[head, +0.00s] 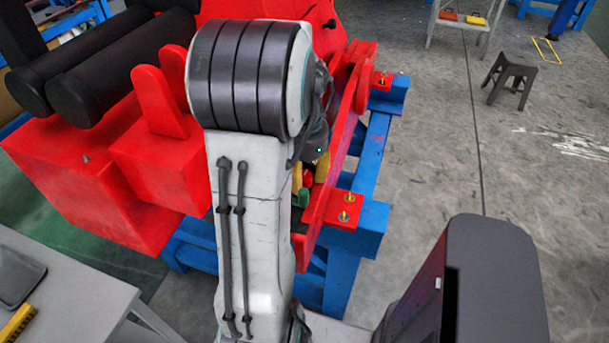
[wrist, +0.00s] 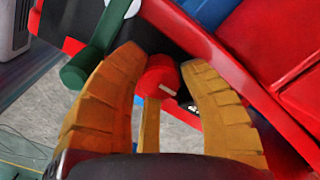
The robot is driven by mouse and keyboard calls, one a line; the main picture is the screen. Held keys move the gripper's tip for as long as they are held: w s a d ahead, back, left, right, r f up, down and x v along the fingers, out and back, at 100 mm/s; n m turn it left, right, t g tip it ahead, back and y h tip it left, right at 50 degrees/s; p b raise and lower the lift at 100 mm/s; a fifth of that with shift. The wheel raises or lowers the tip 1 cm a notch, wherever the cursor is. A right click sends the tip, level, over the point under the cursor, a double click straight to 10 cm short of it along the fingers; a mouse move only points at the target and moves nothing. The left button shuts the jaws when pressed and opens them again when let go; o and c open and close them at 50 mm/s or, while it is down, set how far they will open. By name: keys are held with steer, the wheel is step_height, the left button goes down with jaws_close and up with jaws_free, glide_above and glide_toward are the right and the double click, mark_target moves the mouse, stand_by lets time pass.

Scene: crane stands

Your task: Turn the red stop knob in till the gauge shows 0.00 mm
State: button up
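The red stop knob (wrist: 159,78), with a small white mark on its face, is in the middle of the wrist view. In the head view the red knob (head: 307,177) shows small beside the yellow fingers of my gripper (head: 311,176), partly hidden by my arm. No gauge or reading can be made out in either view.
A green handle (wrist: 82,68) is close left of my gripper in the wrist view. Red machine parts (wrist: 235,80) lie close on the right. The red machine rests on a blue frame (head: 343,270). A grey table (head: 80,290) stands at lower left; a stool (head: 510,78) stands on open floor.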

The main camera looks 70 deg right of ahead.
mark_target(305, 175)
steer(key=shift+o, duration=0.7)
steer(key=shift+r, duration=0.55)
step_height(305, 175, up, 11)
steer(key=shift+f, duration=0.1)
stand_by(0.4)
